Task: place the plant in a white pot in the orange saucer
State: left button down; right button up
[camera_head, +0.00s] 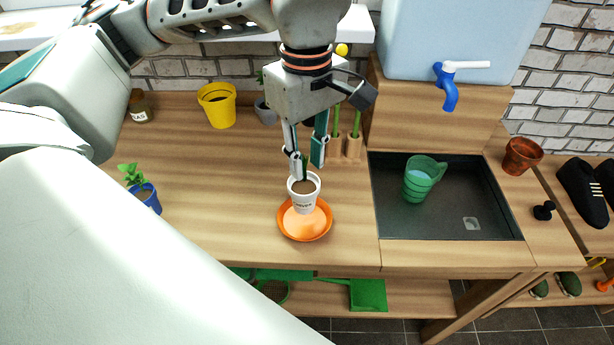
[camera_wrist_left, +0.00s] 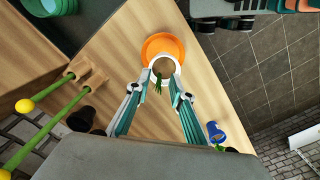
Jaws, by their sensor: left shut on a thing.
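The white pot (camera_head: 303,202) with dark soil and a small green plant (camera_wrist_left: 158,82) is over the orange saucer (camera_head: 319,231). My left gripper (camera_head: 304,164) comes down from above and is shut on the pot at its rim. In the left wrist view the two fingers reach either side of the white pot (camera_wrist_left: 163,68), and the orange saucer (camera_wrist_left: 158,43) shows behind it. The pot looks about upright. I cannot tell whether its base touches the saucer. My right gripper is not in view.
A blue pot with a plant (camera_head: 147,196) and a yellow pot (camera_head: 217,105) stand left on the wooden counter. A dark sink with a green watering jug (camera_head: 421,180) is to the right. Green-handled tools (camera_head: 355,128) stand behind the gripper. The counter left of the saucer is clear.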

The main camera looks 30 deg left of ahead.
aim_at(307, 182)
pick_arm(q)
jog(key=shift+f, duration=2.45)
jog(key=shift+f, duration=0.15)
jog(key=c, duration=1.8)
grip_release()
jog(key=shift+o, duration=0.2)
notch_tip(307, 182, up, 12)
jog(key=shift+r, duration=0.15)
